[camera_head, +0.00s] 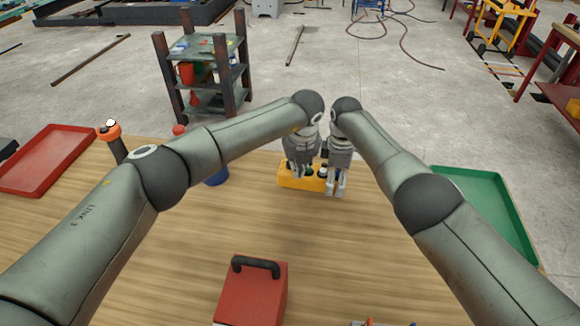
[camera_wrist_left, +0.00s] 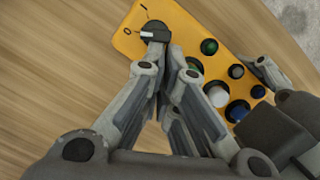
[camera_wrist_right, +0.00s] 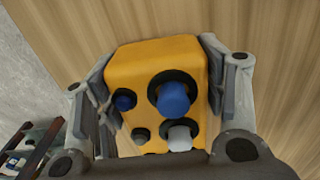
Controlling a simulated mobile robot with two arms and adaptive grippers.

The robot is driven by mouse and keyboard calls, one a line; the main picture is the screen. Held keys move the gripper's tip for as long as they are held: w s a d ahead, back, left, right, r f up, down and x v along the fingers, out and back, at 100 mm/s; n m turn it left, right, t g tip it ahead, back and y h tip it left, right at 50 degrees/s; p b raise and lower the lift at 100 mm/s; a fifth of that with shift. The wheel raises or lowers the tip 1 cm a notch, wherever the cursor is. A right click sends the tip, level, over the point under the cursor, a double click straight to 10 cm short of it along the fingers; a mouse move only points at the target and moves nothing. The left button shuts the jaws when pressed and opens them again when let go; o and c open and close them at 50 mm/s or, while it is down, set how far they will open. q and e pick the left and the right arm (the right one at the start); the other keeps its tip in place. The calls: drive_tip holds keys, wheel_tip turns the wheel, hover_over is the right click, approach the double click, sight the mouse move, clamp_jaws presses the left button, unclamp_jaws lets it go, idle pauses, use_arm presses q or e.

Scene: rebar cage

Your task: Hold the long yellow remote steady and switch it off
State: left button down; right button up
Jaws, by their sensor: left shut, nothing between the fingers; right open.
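The long yellow remote (camera_head: 287,180) lies on the wooden table, partly hidden by both my grippers. In the left wrist view, the remote (camera_wrist_left: 125,42) has a dark rotary switch (camera_wrist_left: 155,32) with a pale bar, beside "I" and "O" marks, at one end. Green, blue and white buttons fill the rest. My left gripper (camera_wrist_left: 168,60) is shut and empty, its tips right at the switch; I cannot tell whether they touch it. My right gripper (camera_head: 335,190) is open around the other end. In the right wrist view, its fingers stand either side of the remote (camera_wrist_right: 150,55).
A red toolbox (camera_head: 253,295) with a black handle stands at the table's front. A blue container (camera_head: 217,178) is partly behind my left arm. A red tray (camera_head: 45,165) lies left, a green tray (camera_head: 490,200) right. The table between toolbox and remote is clear.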

use_arm(q)
drive_tip(key=shift+w+a, duration=0.25)
drive_tip(key=shift+a, duration=0.2)
drive_tip(key=shift+w+a, duration=0.2)
drive_tip(key=shift+a, duration=0.25)
use_arm(e)
drive_tip(key=shift+o, duration=0.2)
drive_tip(key=shift+s+a, duration=0.1)
drive_tip(key=shift+s, duration=0.05)
use_arm(q)
drive_tip(key=shift+s+d+f, duration=0.1)
drive_tip(key=shift+s+d, duration=0.25)
drive_tip(key=shift+s, duration=0.25)
use_arm(e)
drive_tip(key=shift+f, duration=0.15)
use_arm(q)
drive_tip(key=s+d, duration=0.1)
drive_tip(key=s+d+r, duration=0.1)
drive_tip(key=s, duration=0.1)
use_arm(e)
drive_tip(key=shift+c, duration=0.3)
use_arm(q)
drive_tip(key=v, duration=0.9)
drive_tip(key=shift+d, duration=0.2)
drive_tip(key=shift+s+r, duration=0.1)
use_arm(e)
drive_tip(key=o, duration=1.4)
